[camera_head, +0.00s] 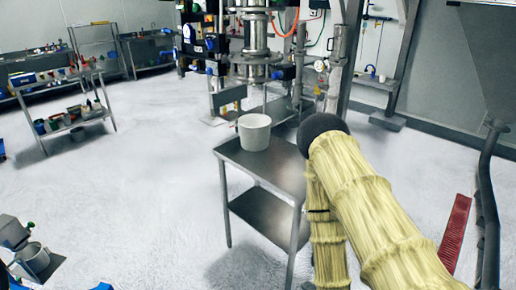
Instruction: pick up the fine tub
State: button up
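A white tub (254,135) stands upright and open at the top on a small steel table, near the middle of the view. A grey metal tub (33,256) stands at the lower left edge. No label shows on either, so I cannot tell which one is the fine tub. My arm, in a yellow sleeve with a dark round joint, rises at the right and covers the table's right side. My gripper does not show in this view.
The small steel table (258,199) has a lower shelf. The sifter machine (254,55) stands behind it. A workbench with containers (75,119) is at the left. A dark rail (487,200) and red strip (455,232) are at the right. The floor left of the table is clear.

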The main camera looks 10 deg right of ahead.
aim_at(254, 130)
jog(key=u, duration=1.1)
jog(key=i, duration=1.2)
jog(key=z, duration=0.65)
